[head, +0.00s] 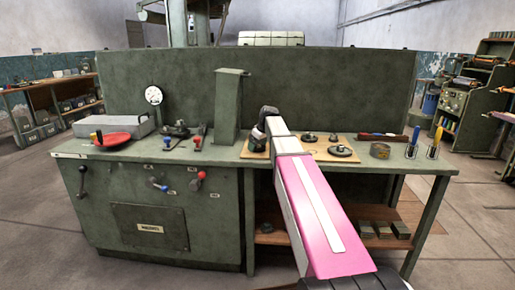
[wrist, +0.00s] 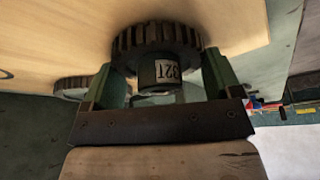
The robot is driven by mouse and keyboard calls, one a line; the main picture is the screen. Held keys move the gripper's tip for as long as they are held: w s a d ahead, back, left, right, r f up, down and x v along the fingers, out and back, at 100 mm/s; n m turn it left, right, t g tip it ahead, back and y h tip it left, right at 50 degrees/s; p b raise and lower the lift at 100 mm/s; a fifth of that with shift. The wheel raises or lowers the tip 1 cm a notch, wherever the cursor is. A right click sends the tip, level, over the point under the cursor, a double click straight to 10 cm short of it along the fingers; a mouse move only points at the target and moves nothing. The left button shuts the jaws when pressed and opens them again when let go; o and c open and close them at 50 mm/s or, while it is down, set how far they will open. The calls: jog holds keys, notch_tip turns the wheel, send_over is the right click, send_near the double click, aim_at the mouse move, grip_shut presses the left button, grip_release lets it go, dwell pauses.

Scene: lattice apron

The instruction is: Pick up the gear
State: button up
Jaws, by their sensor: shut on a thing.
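In the wrist view a dark toothed gear (wrist: 155,40) with a hub labelled 32T sits between the two green fingers of my gripper (wrist: 162,72). The fingers are shut on the hub, one on each side. The gear is over or on a pale wooden board (wrist: 60,40); I cannot tell if it touches it. In the head view my gripper (head: 257,140) is at the left part of the board (head: 318,150), and the held gear cannot be made out there.
Another gear (wrist: 72,86) lies left of the held one in the wrist view. In the head view a gear (head: 341,151) and smaller parts lie on the board's right. A tall green post (head: 228,105) stands left of my gripper.

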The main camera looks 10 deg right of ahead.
jog(key=shift+r, duration=0.6)
jog(key=r, duration=0.2)
jog(key=a+r, duration=0.1)
jog(key=shift+s+r, duration=0.3)
jog(key=shift+s, duration=0.05)
jog(key=s+a+r, duration=0.5)
jog(key=a+r, duration=0.1)
jog(key=a, duration=0.3)
jog(key=shift+s+r, duration=0.15)
